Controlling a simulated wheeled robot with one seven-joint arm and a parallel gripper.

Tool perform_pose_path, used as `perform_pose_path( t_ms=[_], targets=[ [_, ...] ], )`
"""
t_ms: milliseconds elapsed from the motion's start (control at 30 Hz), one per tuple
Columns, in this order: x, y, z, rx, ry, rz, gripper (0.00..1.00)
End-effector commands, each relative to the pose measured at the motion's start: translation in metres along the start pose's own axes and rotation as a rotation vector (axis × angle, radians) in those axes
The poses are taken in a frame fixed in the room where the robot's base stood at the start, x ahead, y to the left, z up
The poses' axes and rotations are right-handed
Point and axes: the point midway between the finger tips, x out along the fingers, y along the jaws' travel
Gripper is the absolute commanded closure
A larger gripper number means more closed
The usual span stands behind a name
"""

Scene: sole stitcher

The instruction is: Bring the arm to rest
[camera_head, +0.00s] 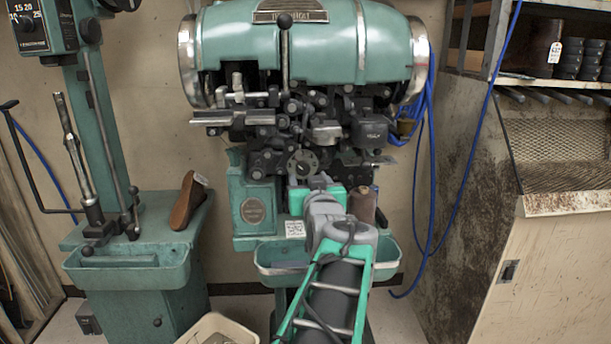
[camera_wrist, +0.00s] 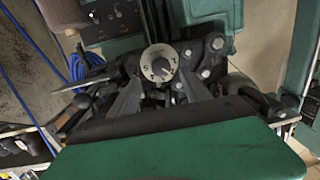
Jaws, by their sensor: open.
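My arm reaches forward from the bottom of the head view to the front of the green sole stitcher (camera_head: 305,45). My gripper (camera_wrist: 160,88) is open in the wrist view, its two grey fingers apart with nothing seen between them. A round marked dial (camera_wrist: 159,63) of the machine shows just beyond the fingers. In the head view my wrist hides most of the gripper, which is in front of the machine's lower middle. I cannot tell whether the fingers touch the machine.
A green tray (camera_head: 272,268) juts out under the machine, close to my arm. A brown thread spool (camera_head: 363,204) stands right of my wrist. A green column machine with a brown sole (camera_head: 187,200) is at left. A blue hose (camera_head: 430,150) and wooden cabinet (camera_head: 545,270) are at right.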

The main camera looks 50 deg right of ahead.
Motion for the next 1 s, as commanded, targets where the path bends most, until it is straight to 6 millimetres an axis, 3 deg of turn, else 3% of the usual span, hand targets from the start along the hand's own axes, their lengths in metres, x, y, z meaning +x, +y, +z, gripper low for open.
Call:
perform_pose_path(
  t_ms=[100,467,567,667,767,800,867,900,1000],
  targets=[
    [-0.011,0.000,0.000,-0.001,0.001,0.000,0.44],
    [-0.011,-0.001,0.000,0.000,-0.001,-0.002,0.44],
    [-0.011,-0.019,0.000,-0.001,-0.036,-0.033,0.44],
    [-0.015,-0.073,0.007,-0.012,-0.150,-0.126,0.44],
    [-0.040,-0.151,0.026,-0.049,-0.338,-0.262,0.44],
    [-0.057,-0.182,0.035,-0.072,-0.421,-0.318,0.44],
    [-0.089,-0.222,0.050,-0.120,-0.548,-0.396,0.44],
    [-0.115,-0.245,0.059,-0.158,-0.633,-0.446,0.44],
    [-0.188,-0.284,0.078,-0.276,-0.839,-0.552,0.44]
  ],
)
